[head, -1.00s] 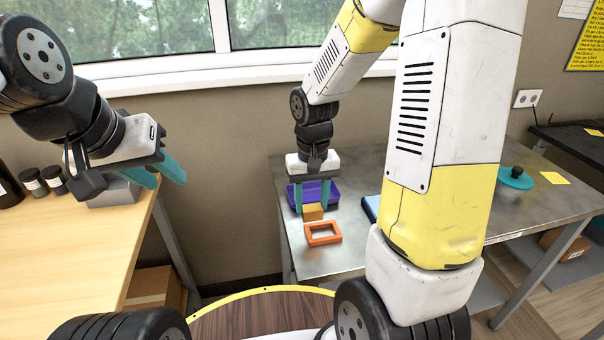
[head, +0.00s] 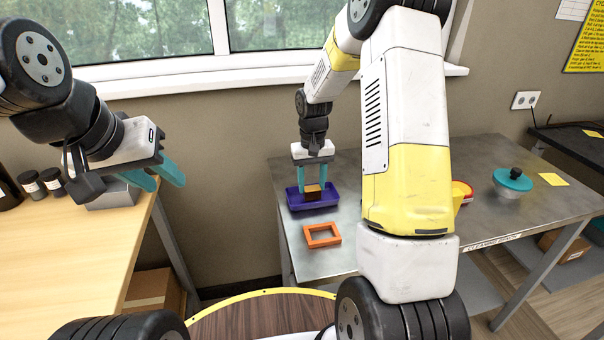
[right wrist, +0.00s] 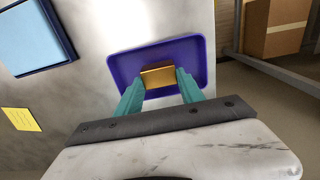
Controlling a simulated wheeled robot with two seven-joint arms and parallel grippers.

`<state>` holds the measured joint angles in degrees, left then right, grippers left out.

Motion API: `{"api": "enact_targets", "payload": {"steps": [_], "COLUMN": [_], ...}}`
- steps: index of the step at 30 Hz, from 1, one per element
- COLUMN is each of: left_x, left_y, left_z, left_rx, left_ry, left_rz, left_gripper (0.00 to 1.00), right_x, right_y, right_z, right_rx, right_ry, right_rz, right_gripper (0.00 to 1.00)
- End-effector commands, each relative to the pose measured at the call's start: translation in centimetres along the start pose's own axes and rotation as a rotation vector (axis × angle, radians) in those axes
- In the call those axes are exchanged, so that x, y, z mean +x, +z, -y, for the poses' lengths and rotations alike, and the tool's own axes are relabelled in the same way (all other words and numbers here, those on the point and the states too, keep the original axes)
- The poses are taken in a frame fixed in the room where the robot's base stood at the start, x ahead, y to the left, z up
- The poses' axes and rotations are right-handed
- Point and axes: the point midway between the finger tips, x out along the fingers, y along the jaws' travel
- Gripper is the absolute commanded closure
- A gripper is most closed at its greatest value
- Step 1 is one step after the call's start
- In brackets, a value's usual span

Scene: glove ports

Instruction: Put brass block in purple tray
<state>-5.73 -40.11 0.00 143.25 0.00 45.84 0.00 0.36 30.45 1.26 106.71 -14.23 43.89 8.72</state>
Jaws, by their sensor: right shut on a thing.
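The brass block (head: 313,193) is between the teal fingers of my right gripper (head: 312,188), which is shut on it. The block also shows in the right wrist view (right wrist: 158,77), over the floor of the purple tray. The purple tray (head: 296,205) stands on the metal table near its back left corner; its rim shows in the right wrist view (right wrist: 116,64). I cannot tell whether the block touches the tray floor. My left gripper (head: 162,179) is open and empty, above the wooden table at the left.
An orange frame (head: 322,242) lies on the metal table (head: 345,262) in front of the tray. A teal-lidded pot (head: 512,180) stands at the right. A blue tray (right wrist: 35,40) and a yellow note (right wrist: 20,119) show in the right wrist view.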

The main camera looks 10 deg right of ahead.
Motion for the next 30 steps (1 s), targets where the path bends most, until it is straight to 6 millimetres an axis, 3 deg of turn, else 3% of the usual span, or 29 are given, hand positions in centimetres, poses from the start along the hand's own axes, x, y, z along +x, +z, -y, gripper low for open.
{"api": "enact_targets", "payload": {"steps": [12, 13, 16, 26, 30], "left_x": [0.0, 0.0, 0.0, 0.0, 0.0], "left_y": [0.0, 0.0, 0.0, 0.0, 0.0], "left_z": [0.0, 0.0, 0.0, 0.0, 0.0], "left_rx": [0.000, 0.000, 0.000, 0.000, 0.000], "left_ry": [0.000, 0.000, 0.000, 0.000, 0.000], "left_rz": [0.000, 0.000, 0.000, 0.000, 0.000], "left_gripper": [0.64, 0.64, 0.64, 0.64, 0.64], "right_x": [0.8, 0.8, 0.8, 0.6, -0.7], "right_y": [0.0, 0.0, 0.0, 0.0, -0.1], "right_z": [0.0, 0.0, 0.0, 0.0, 0.0], "right_rx": [0.001, 0.001, 0.001, 0.001, 0.001], "right_ry": [0.000, 0.000, 0.000, 0.000, 0.000], "right_rz": [-0.001, -0.001, -0.001, -0.001, -0.004], "right_gripper": [1.00, 0.51, 0.33, 0.33, 0.33]}}
